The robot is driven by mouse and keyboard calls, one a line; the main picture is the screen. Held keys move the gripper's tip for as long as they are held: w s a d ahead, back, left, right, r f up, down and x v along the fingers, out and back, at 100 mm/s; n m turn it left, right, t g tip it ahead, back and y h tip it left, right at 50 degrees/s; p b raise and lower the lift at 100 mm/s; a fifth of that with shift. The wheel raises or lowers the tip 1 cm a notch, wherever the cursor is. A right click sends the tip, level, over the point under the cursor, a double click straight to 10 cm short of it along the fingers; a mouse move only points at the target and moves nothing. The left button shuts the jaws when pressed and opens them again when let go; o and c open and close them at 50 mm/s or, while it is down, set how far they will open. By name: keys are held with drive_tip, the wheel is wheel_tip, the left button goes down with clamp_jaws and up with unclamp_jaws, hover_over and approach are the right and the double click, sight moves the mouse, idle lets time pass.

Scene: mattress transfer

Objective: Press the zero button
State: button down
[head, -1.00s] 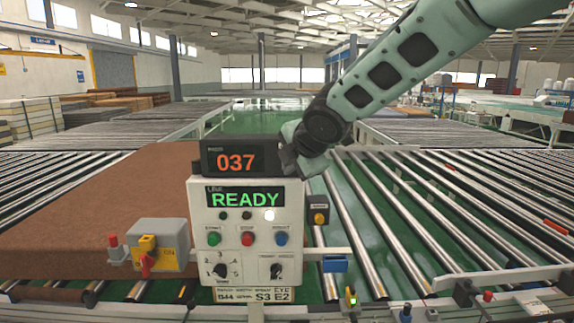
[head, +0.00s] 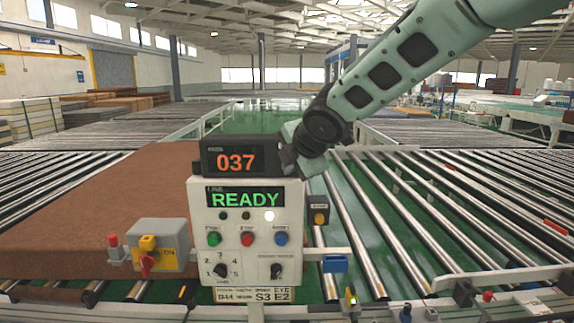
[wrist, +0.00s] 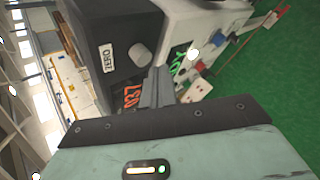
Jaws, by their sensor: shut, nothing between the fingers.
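The zero button is a round grey knob (wrist: 139,54) next to a white ZERO label (wrist: 108,58) on the side of the dark counter box, in the wrist view. The counter box (head: 207,158) reads 037 and sits on top of the white control panel (head: 202,240). My gripper (wrist: 158,72) is shut and empty, its tips a little below and right of the button in the wrist view; I see no clear contact.
The panel shows READY (head: 244,200) above green, red and blue buttons and two dials. A grey box with a red lever (head: 147,263) stands left of it. A brown mattress (head: 100,205) lies on the rollers behind.

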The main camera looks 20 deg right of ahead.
drive_tip(key=shift+w, duration=0.1)
drive_tip(key=shift+w+d+p, duration=0.1)
drive_tip(key=shift+w+p, duration=0.2)
drive_tip(key=shift+w+d+p, duration=0.3)
drive_tip(key=shift+w+p, duration=0.4)
drive_tip(key=shift+w, duration=0.1)
idle(1.0)
drive_tip(key=shift+s, duration=0.1)
drive_tip(key=shift+s+a+b, duration=0.2)
drive_tip(key=shift+s+b, duration=0.35)
drive_tip(key=shift+s+a+b, duration=0.2)
drive_tip(key=shift+s+b, duration=0.3)
drive_tip(key=shift+s, duration=0.05)
drive_tip(key=shift+s, duration=0.1)
drive_tip(key=shift+s+a+b, duration=0.25)
drive_tip(key=shift+s+b, duration=0.35)
drive_tip(key=shift+s, duration=0.15)
drive_tip(key=shift+s+a+b, duration=0.3)
drive_tip(key=shift+s+b, duration=0.3)
drive_tip(key=shift+s, duration=0.2)
drive_tip(key=shift+s+a+b, duration=0.25)
drive_tip(key=shift+s+b, duration=0.35)
drive_tip(key=shift+s, duration=0.15)
